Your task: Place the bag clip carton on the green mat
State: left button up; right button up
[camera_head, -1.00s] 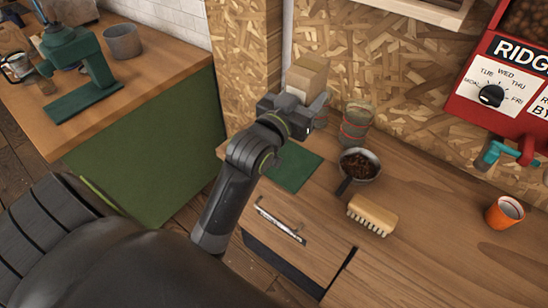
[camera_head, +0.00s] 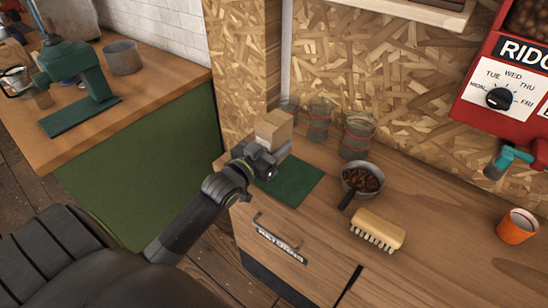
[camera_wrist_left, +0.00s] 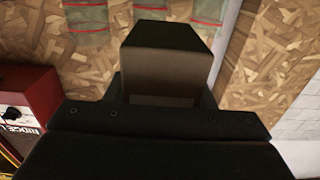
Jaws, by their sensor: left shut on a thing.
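The bag clip carton (camera_head: 274,129) is a small tan box. My left gripper (camera_head: 264,158) is shut on it. In the head view the carton is over the back left part of the green mat (camera_head: 298,181); I cannot tell whether it touches the mat. The carton also shows in the left wrist view (camera_wrist_left: 165,75), dark and close between the fingers. The mat lies flat on the wooden counter, partly hidden by the gripper. My right gripper is not in view.
Jars (camera_head: 357,135) stand along the chipboard wall behind the mat. A metal scoop of beans (camera_head: 362,179) and a brush (camera_head: 377,230) lie to the right. An orange cup (camera_head: 516,227) and a red dispenser (camera_head: 510,90) are farther right. A drawer (camera_head: 280,246) is below the mat.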

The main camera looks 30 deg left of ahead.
pick_arm(q)
notch_tip(320, 180, down, 4)
jog(key=shift+b, duration=0.5)
jog(key=shift+f, duration=0.1)
jog(key=o, duration=1)
jog(key=shift+o, duration=0.2)
